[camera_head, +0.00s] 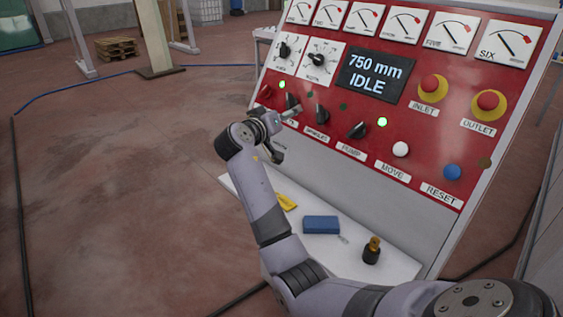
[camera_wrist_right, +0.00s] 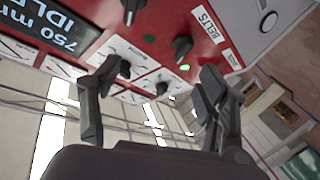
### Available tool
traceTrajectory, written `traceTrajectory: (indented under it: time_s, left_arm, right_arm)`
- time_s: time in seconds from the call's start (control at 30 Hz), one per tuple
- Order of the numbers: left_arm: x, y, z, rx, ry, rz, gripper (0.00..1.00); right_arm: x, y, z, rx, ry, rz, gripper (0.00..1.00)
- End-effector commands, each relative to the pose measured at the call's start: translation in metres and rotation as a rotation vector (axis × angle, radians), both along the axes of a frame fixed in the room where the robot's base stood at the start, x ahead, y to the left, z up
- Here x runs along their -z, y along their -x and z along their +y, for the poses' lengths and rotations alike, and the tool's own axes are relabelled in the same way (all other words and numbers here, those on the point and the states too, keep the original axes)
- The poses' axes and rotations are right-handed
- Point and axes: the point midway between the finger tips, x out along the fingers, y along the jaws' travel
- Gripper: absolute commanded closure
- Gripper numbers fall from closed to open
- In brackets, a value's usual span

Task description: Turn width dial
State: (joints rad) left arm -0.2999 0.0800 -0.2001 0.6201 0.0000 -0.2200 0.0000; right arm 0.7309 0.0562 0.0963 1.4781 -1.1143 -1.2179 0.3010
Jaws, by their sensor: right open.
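The width dial (camera_head: 317,60) is a black knob on a white square plate on the red control panel, left of the display (camera_head: 375,74), which reads "750 mm IDLE". In the right wrist view the width dial (camera_wrist_right: 124,70) shows close to the left finger, and I cannot tell whether they touch. My right gripper (camera_head: 288,132) is open and empty in front of the panel's lower left, below the width dial in the head view. Its two fingers stand wide apart in the right wrist view (camera_wrist_right: 160,75). My left gripper is not in view.
A similar dial (camera_head: 284,50) sits left of the width dial. Black knobs, including the pump knob (camera_head: 357,130), line the row below. Red inlet (camera_head: 431,86) and outlet (camera_head: 488,101) buttons are at right. A shelf (camera_head: 393,258) below holds a blue block (camera_head: 321,225).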

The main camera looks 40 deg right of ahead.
Motion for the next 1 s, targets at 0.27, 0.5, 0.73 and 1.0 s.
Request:
traceTrajectory:
  time_s: [0.27,0.5,0.73,1.0]
  left_arm:
    - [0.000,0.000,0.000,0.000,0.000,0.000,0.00]
    - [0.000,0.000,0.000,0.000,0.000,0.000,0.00]
    - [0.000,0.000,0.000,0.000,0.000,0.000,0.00]
    - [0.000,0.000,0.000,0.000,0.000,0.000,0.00]
  right_arm:
    - [0.054,0.018,0.013,-0.053,-0.062,0.063,0.32]
    - [0.092,0.033,0.026,-0.097,-0.113,0.112,0.32]
    - [0.110,0.042,0.033,-0.122,-0.140,0.139,0.32]
    - [0.113,0.044,0.035,-0.127,-0.145,0.142,0.32]
